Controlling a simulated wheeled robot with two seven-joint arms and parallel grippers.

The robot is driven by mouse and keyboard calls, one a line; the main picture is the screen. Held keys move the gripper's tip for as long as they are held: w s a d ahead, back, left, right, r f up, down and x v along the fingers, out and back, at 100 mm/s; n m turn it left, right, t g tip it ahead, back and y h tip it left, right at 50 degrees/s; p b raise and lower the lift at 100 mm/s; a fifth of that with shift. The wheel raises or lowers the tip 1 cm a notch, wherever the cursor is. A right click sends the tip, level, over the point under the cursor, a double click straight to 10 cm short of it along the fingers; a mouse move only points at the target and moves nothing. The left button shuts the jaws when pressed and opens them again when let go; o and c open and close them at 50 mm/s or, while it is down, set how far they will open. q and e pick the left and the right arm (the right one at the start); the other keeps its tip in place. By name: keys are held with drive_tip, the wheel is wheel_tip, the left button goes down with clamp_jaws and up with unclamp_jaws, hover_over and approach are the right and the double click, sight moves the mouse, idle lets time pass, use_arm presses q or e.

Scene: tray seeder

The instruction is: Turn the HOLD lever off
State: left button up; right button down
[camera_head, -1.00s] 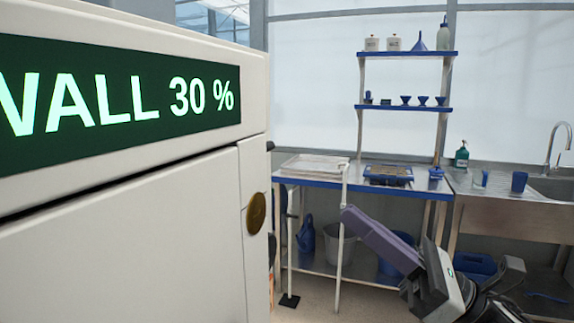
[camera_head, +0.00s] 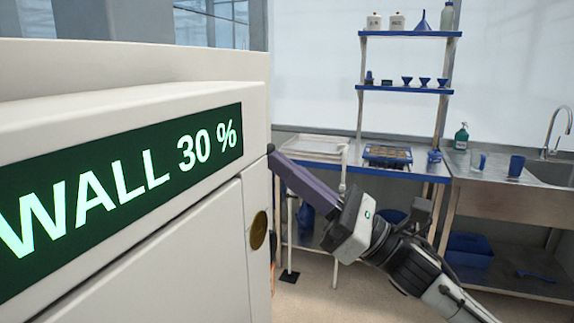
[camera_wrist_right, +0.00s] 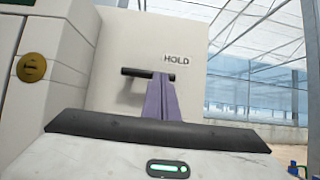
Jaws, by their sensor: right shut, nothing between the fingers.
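The HOLD lever (camera_wrist_right: 135,72) is a black bar on the side wall of the cream machine. It lies about horizontal in the right wrist view, left of and just below the HOLD label (camera_wrist_right: 176,60). In the head view only a small black tip (camera_head: 270,148) shows at the machine's right edge. My right gripper (camera_head: 279,157) is shut, with its purple fingers together and empty. In the right wrist view the fingertips (camera_wrist_right: 160,79) overlap the lever's right part; I cannot tell whether they touch it. My left gripper is not in view.
The cream machine (camera_head: 130,62) fills the left, with a green "WALL 30 %" display (camera_head: 120,185) and a round brass disc (camera_head: 258,230). Behind my right arm stand a metal bench (camera_head: 330,158) with trays, a shelf (camera_head: 405,89) and a sink (camera_head: 555,172). Floor shows between machine and bench.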

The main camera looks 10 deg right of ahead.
idle(0.3)
drive_tip(key=shift+d+n+g+b, duration=0.1)
drive_tip(key=shift+n+g+b, duration=0.2)
drive_tip(key=shift+n+b, duration=0.35)
